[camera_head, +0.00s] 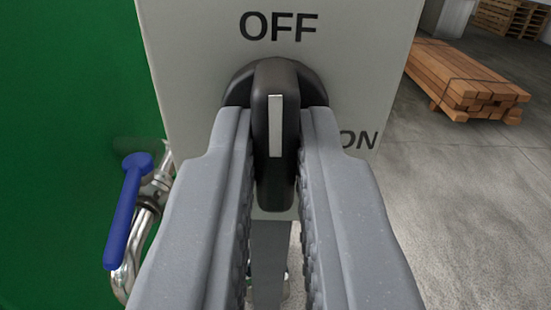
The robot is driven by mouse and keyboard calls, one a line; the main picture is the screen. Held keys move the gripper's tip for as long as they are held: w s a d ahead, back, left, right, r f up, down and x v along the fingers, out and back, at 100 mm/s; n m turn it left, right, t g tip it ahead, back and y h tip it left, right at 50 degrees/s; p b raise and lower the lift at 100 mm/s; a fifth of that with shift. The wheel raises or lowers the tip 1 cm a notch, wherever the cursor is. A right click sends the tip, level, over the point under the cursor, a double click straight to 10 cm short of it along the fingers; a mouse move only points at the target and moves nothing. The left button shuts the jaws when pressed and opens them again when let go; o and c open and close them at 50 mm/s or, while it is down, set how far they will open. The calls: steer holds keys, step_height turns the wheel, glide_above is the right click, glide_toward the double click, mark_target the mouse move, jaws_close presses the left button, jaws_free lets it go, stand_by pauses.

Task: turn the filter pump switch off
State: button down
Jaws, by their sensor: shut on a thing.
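The filter pump switch is a black rotary knob (273,85) on a light grey box (190,65). Its white pointer line stands upright, toward the printed word OFF above it. The word ON is printed at the lower right, partly hidden by my right finger. My gripper (276,150) is shut on the knob, with one grey finger on each side of its handle. The fingers hide parts of the knob's sides and the lower part of the box.
A green tank wall (65,130) fills the left. A blue valve lever (127,210) on a shiny metal pipe (147,220) is close to my left finger. Stacked timber (462,80) and wooden pallets (510,16) lie at the back right. The concrete floor (470,200) at right is clear.

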steer(key=shift+f+m, duration=0.25)
steer(key=shift+m, duration=0.05)
steer(key=c, duration=1.5)
jaws_free()
steer(key=shift+r, duration=0.1)
steer(key=shift+s+r, duration=0.1)
steer(key=shift+s, duration=0.15)
steer(key=shift+s+b, duration=6)
steer(key=shift+s, duration=0.6)
